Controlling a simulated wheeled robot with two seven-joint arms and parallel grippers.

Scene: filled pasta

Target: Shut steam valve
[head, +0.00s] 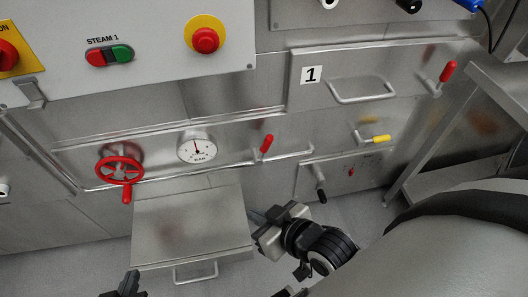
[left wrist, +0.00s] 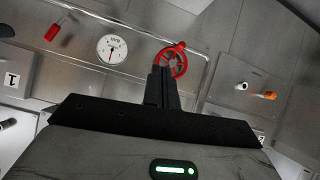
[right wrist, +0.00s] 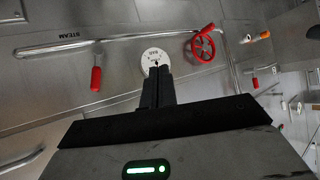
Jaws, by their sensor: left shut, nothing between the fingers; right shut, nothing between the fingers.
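A red handwheel (head: 120,170) with a knob hanging from its rim sits on the steel front at the left in the head view. It shows above my left fingertips in the left wrist view (left wrist: 183,60) and right of my fingers in the right wrist view (right wrist: 204,47). My left gripper (head: 128,284), mostly cut off at the bottom edge, is shut and empty. My right gripper (head: 258,217) is shut and empty, below the red lever.
A round gauge (head: 197,146) sits between wheel and lever. A steel hatch with a handle (head: 190,225) juts out below. A STEAM 1 button box (head: 109,56) and a red emergency button (head: 206,40) are above. A yellow lever (head: 380,139) is at the right.

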